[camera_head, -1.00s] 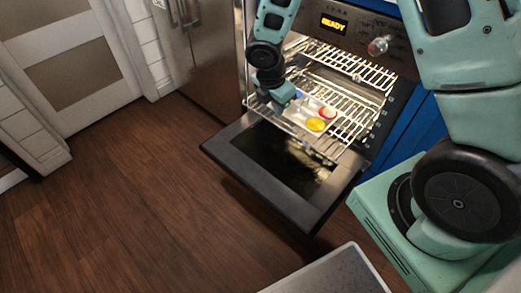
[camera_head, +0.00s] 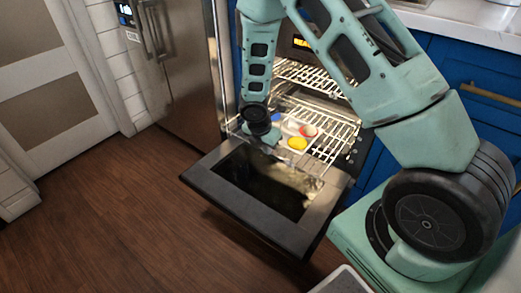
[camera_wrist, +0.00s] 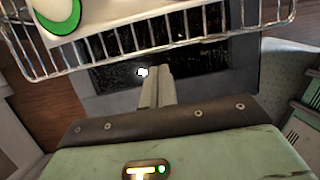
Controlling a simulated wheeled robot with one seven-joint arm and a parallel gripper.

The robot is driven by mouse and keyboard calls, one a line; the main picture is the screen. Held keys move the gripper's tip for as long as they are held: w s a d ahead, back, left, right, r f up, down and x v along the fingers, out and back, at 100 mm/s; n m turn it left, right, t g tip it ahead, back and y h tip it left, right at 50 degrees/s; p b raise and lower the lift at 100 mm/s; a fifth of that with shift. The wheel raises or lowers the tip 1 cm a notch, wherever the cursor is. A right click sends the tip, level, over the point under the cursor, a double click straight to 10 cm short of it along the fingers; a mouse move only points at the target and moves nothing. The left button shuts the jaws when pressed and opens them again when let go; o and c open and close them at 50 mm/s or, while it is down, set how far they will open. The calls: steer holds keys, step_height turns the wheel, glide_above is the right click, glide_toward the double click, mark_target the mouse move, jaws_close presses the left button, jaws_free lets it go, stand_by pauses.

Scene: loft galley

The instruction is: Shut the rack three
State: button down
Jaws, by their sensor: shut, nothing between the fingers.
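The oven's wire rack (camera_head: 335,133) is slid out over the lowered oven door (camera_head: 255,200). A pale tray with a yellow and a red round item (camera_head: 297,143) sits on it. I cannot tell its rack number. My gripper (camera_wrist: 160,72) is shut and empty. In the wrist view its fingers are just beyond the wire front edge of the rack (camera_wrist: 150,60), with the dark door glass behind; I cannot tell if they touch. In the head view my gripper is at the rack's front left, its fingertips hidden.
Another wire rack (camera_head: 300,75) is higher in the oven. A steel fridge (camera_head: 180,70) stands left of the oven, and blue cabinets (camera_head: 465,75) are to the right. The wooden floor (camera_head: 110,220) in front is clear.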

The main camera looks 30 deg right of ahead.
steer(key=shift+w+d+f, duration=0.1)
steer(key=shift+w+d, duration=0.1)
steer(key=shift+d, duration=0.3)
steer(key=shift+d, duration=0.1)
